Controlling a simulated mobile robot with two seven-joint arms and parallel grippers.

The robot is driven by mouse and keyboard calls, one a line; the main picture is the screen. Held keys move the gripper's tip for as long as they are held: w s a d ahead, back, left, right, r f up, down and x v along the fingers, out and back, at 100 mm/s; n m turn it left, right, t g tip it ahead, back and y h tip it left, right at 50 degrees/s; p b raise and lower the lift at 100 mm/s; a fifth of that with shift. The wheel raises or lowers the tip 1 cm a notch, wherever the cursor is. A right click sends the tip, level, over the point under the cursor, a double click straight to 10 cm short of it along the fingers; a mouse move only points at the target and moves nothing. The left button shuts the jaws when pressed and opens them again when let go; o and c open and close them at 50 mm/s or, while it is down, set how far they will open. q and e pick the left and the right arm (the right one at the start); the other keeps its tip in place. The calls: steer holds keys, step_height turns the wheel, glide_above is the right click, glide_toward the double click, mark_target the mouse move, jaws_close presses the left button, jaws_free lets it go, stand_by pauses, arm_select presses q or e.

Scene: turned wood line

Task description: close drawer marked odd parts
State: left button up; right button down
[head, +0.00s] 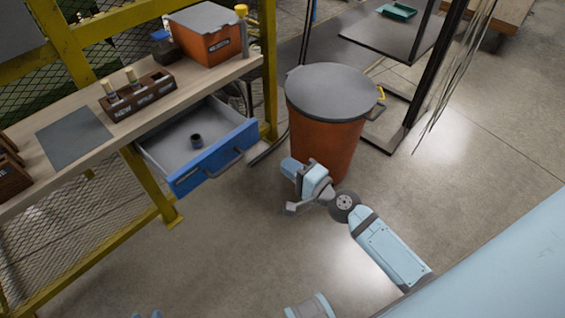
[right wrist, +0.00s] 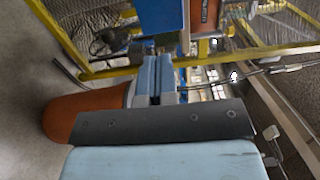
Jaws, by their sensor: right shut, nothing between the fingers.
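A drawer with a blue front (head: 208,166) stands pulled out from under the workbench, with its grey inside showing. A dark bar handle crosses its front, and a small label at its left end is too small to read. A small dark round part (head: 196,142) lies in it. My right gripper (head: 289,166) is shut and empty, to the right of the drawer front and apart from it. In the right wrist view its two light blue fingers (right wrist: 155,62) are together, pointing towards a blue panel (right wrist: 160,14), probably the drawer front.
An orange bin with a grey lid (head: 333,92) stands right behind my right gripper. The workbench (head: 75,170) has yellow legs and carries an orange box (head: 205,45) and a dark wooden holder (head: 140,96). Floor in front of the drawer is clear.

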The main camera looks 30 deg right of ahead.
mark_target(248, 138)
steer(key=p+x, duration=0.1)
steer(key=x, duration=1)
steer(key=shift+w+a+p, duration=0.1)
steer(key=shift+w+p, duration=0.1)
steer(key=shift+p, duration=0.1)
arm_select(q)
steer(key=shift+a+r, duration=0.1)
steer(key=shift+r, duration=0.15)
arm_select(e)
steer(key=shift+w+a, duration=0.2)
steer(key=shift+w, duration=0.3)
